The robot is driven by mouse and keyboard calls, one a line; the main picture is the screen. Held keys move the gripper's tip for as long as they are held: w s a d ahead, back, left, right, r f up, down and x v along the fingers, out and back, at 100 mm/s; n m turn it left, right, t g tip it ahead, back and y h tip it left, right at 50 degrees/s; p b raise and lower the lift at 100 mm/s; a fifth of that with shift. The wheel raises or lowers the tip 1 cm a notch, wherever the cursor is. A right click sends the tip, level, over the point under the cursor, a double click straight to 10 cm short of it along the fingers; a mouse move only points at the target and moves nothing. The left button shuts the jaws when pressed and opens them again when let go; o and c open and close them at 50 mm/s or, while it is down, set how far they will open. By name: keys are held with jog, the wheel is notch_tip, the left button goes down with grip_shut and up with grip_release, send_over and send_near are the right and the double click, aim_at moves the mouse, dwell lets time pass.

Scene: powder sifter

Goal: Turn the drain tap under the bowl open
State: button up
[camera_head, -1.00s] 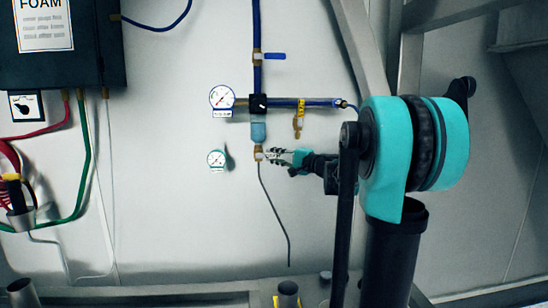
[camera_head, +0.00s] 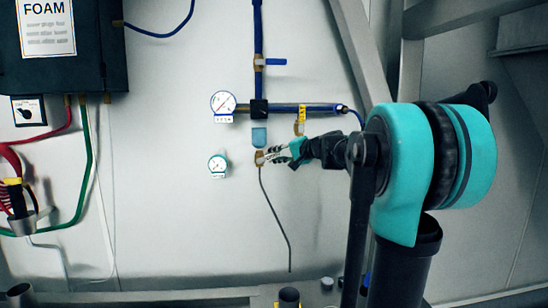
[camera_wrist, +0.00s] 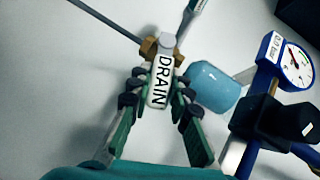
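The drain tap (camera_head: 260,158) is a brass fitting under the small blue bowl (camera_head: 259,136) on the wall. Its white lever, marked DRAIN (camera_wrist: 160,82), points toward my gripper in the wrist view. In the head view the lever points right and slightly up. My gripper (camera_wrist: 160,92) has its green and black fingers on both sides of the lever, close against it, and appears shut on it. The bowl (camera_wrist: 213,85) is right of the fingers in the wrist view. The inner finger contact is partly hidden.
A pressure gauge (camera_head: 223,102) and a smaller gauge (camera_head: 217,165) sit left of the bowl. A thin drain tube (camera_head: 275,218) hangs below the tap.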

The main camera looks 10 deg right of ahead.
jog(key=o, duration=0.4)
jog(key=shift+d+f+m+t+y, duration=0.2)
jog(key=shift+f+m+t+y, duration=0.2)
jog(key=shift+f+m+y, duration=0.15)
jog(key=s+d+f+m+t+y, duration=0.1)
jog(key=s+d+m+y, duration=0.1)
jog(key=s+d, duration=1.05)
jog(key=s+a+f+n+g+h, duration=0.1)
jog(key=s+a+f+g, duration=0.1)
jog(key=f, duration=0.4)
jog(key=s+a+f+n+g+h, duration=0.1)
jog(key=s+a+f+h, duration=0.1)
jog(key=f, duration=0.5)
jog(key=s+a+f+n+g+h, duration=0.1)
jog(key=s+a+f+g, duration=0.1)
jog(key=s+a+f, duration=0.2)
jog(key=shift+a+f+n+g, duration=0.35)
jog(key=shift+a+f, duration=0.5)
jog(key=shift+f, duration=0.6)
